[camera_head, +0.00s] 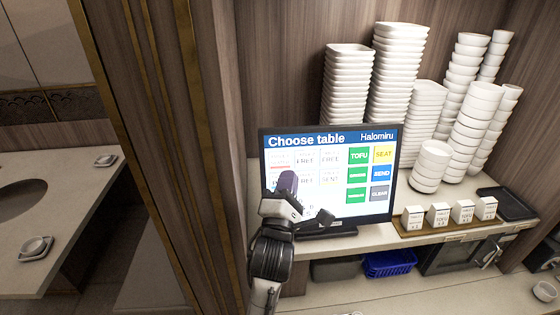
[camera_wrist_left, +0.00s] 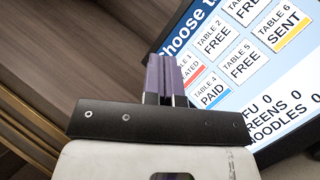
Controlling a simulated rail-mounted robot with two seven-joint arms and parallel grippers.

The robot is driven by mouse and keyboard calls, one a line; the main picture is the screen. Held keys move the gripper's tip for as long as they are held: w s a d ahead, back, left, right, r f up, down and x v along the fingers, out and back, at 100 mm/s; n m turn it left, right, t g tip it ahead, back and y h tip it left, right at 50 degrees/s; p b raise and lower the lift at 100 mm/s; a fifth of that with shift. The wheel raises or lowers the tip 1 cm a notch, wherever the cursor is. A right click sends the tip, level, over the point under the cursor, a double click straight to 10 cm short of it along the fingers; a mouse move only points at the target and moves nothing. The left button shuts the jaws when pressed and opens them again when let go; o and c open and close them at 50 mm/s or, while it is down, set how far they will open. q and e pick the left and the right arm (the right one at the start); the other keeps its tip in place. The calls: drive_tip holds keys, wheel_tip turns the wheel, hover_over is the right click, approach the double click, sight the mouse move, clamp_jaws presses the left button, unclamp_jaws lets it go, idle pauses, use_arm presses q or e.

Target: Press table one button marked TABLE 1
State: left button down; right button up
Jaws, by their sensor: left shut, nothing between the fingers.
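The touch screen (camera_head: 330,203) stands on the counter, headed "Choose table". The TABLE 1 button (camera_head: 279,160) is at the upper left of its grid, with a red bar. In the left wrist view the TABLE 1 button (camera_wrist_left: 191,70) reads as seated, its left part hidden by my fingers. My left gripper (camera_head: 288,178) is shut and empty, its purple fingers in front of the screen's lower left, covering part of the TABLE 4 tile. In the left wrist view the fingertips (camera_wrist_left: 163,58) overlap the TABLE 1 tile's edge; I cannot tell whether they touch the glass. My right gripper is not in view.
Stacks of white dishes (camera_head: 395,75) stand behind and right of the screen. Small labelled blocks (camera_head: 438,214) sit on a wooden tray to the right. A blue basket (camera_head: 390,264) is under the counter. A wooden partition (camera_head: 180,150) is at the left.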

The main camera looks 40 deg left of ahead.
sight(283, 168)
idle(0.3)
use_arm(q)
drive_tip(key=shift+w+a+f+b, duration=0.4)
drive_tip(key=shift+w+a+f, duration=0.05)
drive_tip(key=shift+w+a, duration=0.55)
drive_tip(key=shift+w+a+f+b, duration=0.4)
drive_tip(key=shift+w+a, duration=0.5)
drive_tip(key=shift+a, duration=0.15)
drive_tip(key=shift+w+a+f+b, duration=0.35)
drive_tip(key=shift+w+a+f, duration=0.1)
drive_tip(key=shift+w+a, duration=0.55)
drive_tip(key=shift+w+a+f+b, duration=0.25)
drive_tip(key=shift+w+a+b, duration=0.2)
drive_tip(key=shift+a, duration=0.2)
idle(0.9)
drive_tip(key=shift+d, duration=0.1)
idle(0.3)
drive_tip(key=shift+s+d+r+p, duration=0.25)
drive_tip(key=shift+s+d+p, duration=0.05)
drive_tip(key=shift+s+d, duration=0.2)
drive_tip(key=shift+s+d+r+p, duration=0.25)
drive_tip(key=shift+s+d, duration=0.3)
drive_tip(key=shift+d, duration=0.05)
drive_tip(key=shift+s+d+r+p, duration=0.2)
drive_tip(key=shift+s+d+p, duration=0.05)
drive_tip(key=shift+s+d, duration=0.3)
drive_tip(key=shift+s+d+r+p, duration=0.25)
drive_tip(key=shift+s+d, duration=0.25)
drive_tip(key=shift+d, duration=0.1)
